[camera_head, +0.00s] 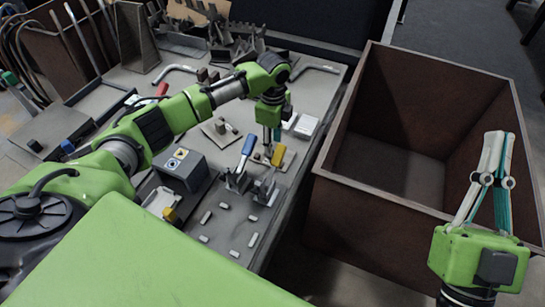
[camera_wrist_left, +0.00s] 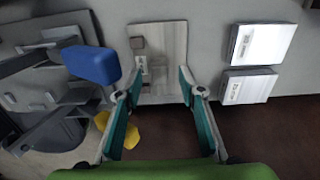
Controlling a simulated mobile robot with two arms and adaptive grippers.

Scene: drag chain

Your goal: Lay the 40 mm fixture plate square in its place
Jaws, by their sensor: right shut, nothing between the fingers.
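A pale rectangular plate (camera_wrist_left: 172,55) with small brownish blocks at its left side lies on the grey surface in the left wrist view. My left gripper (camera_wrist_left: 160,76) has its fingers apart there, with the tips close to the plate's two long edges; I cannot tell whether they touch it. In the head view my left gripper (camera_head: 271,143) points down over the table. Two pale labelled plates (camera_wrist_left: 262,44) (camera_wrist_left: 248,87) lie to its right in the wrist view. No readable mark shows which is the 40 mm plate. My right gripper (camera_head: 496,142) is shut and empty, pointing up.
A clamp with a blue handle (camera_head: 248,144) and a yellow part (camera_head: 278,155) stand close to my left gripper. A grey box (camera_head: 182,170) and several small pieces lie nearer. A large brown bin (camera_head: 335,195) stands right of the table (camera_head: 325,85).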

